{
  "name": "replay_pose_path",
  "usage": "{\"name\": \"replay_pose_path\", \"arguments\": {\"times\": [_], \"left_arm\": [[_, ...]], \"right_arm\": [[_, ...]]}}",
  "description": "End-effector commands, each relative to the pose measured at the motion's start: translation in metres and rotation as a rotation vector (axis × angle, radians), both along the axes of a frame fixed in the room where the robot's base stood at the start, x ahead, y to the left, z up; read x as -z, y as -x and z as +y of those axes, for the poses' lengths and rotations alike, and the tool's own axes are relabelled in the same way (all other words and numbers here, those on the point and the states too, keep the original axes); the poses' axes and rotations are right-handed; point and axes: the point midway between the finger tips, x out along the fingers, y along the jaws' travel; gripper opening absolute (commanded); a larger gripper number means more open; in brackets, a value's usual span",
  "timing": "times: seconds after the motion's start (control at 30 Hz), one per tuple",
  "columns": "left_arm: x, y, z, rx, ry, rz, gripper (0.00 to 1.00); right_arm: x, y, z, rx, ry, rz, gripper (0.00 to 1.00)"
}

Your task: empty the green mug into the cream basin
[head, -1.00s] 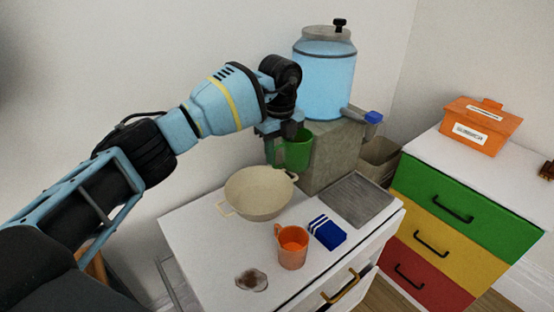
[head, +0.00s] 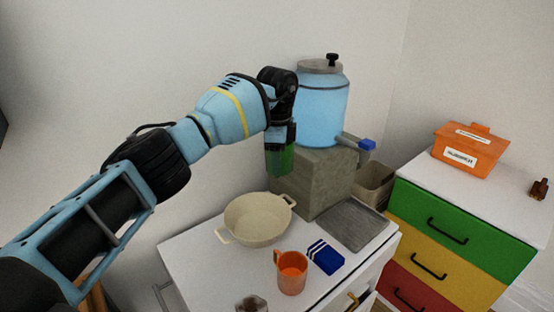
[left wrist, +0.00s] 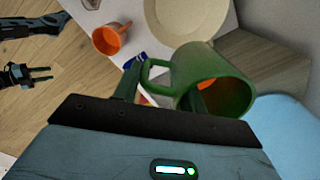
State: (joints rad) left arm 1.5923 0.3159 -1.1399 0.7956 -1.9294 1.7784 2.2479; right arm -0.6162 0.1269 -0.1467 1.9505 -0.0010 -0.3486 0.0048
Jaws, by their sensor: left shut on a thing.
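The green mug (head: 280,162) is held by my left gripper (head: 280,143), above and behind the cream basin.
A blue dispenser (head: 322,105) with a tap stands on a grey block (head: 315,182) right beside the mug. An orange mug (head: 291,273), a blue box (head: 325,257) and a grey tray (head: 353,224) are on the cabinet. A brown-stained item (head: 251,304) is at the front.

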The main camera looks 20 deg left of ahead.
Motion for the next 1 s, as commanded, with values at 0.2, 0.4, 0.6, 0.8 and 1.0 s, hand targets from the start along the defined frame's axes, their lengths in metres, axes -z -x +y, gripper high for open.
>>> {"name": "replay_pose_path", "arguments": {"times": [0.2, 0.4, 0.6, 0.8, 1.0], "left_arm": [[0.003, 0.000, 0.000, 0.002, 0.005, -0.003, 0.01], [0.009, 0.000, -0.001, 0.003, 0.012, -0.006, 0.01], [0.015, 0.000, -0.001, 0.003, 0.018, -0.007, 0.01], [0.020, 0.000, -0.001, 0.003, 0.025, -0.009, 0.01], [0.027, 0.000, -0.001, 0.002, 0.031, -0.010, 0.01]], "right_arm": [[0.000, 0.000, 0.000, -0.001, 0.001, 0.000, 0.36], [0.000, 0.000, 0.000, -0.001, 0.002, 0.001, 0.36], [0.000, 0.000, 0.000, -0.001, 0.002, 0.001, 0.36], [0.000, 0.000, 0.000, -0.001, 0.002, 0.001, 0.36], [0.000, 0.000, 0.000, -0.001, 0.000, 0.001, 0.36]]}}
